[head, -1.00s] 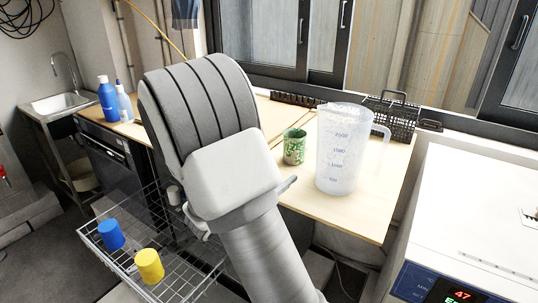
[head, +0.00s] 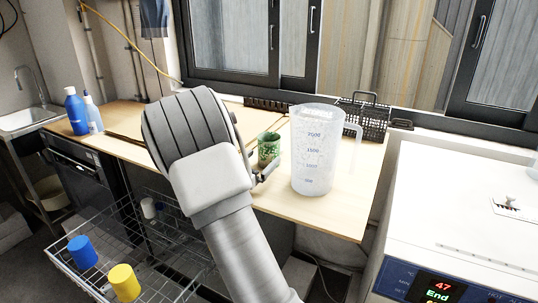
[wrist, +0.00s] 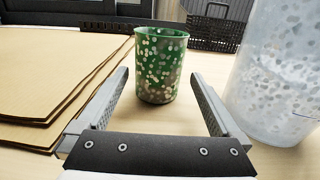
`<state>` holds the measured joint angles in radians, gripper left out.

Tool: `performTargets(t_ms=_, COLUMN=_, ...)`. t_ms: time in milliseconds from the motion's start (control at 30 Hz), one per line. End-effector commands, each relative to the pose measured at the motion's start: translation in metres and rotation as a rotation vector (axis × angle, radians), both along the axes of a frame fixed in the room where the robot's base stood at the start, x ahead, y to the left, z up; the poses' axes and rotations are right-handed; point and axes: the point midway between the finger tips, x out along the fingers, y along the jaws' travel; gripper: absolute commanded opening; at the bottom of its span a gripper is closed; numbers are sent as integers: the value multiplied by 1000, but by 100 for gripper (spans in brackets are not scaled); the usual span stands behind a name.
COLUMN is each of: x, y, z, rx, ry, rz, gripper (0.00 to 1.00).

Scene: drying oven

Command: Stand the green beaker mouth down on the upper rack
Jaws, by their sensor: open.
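The green beaker (head: 268,148), speckled with pale dots, stands upright, mouth up, on the wooden worktop. It also shows in the wrist view (wrist: 161,68), straight ahead of my gripper. My gripper (wrist: 158,80) is open and empty, low over the worktop, with one finger to each side of the line to the beaker. The beaker is at or just beyond the fingertips; I see no grip on it. In the head view my arm hides most of my gripper (head: 264,173). The wire rack (head: 62,268), pulled out at lower left, holds a blue cup (head: 82,252) and a yellow cup (head: 124,282).
A large clear measuring jug (head: 318,155) stands close right of the beaker. A black wire basket (head: 365,118) is behind it. Boards (wrist: 40,75) lie left of my gripper. A white oven with a display (head: 437,290) is at right. Blue bottles stand far left.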

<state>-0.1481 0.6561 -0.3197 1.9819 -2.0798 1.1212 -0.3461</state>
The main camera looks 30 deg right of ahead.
Motion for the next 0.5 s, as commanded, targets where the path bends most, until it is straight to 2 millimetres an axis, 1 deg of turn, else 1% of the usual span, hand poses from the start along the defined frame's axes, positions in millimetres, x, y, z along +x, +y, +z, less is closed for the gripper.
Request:
performTargets(t_ms=300, x=23, y=-36, z=2, rx=0, ry=-1, rz=-3, gripper=100)
performTargets(t_ms=400, x=27, y=-42, z=2, rx=-1, ry=-1, rz=-2, gripper=100)
performTargets(t_ms=500, x=28, y=-44, z=3, rx=0, ry=0, rz=-1, gripper=100)
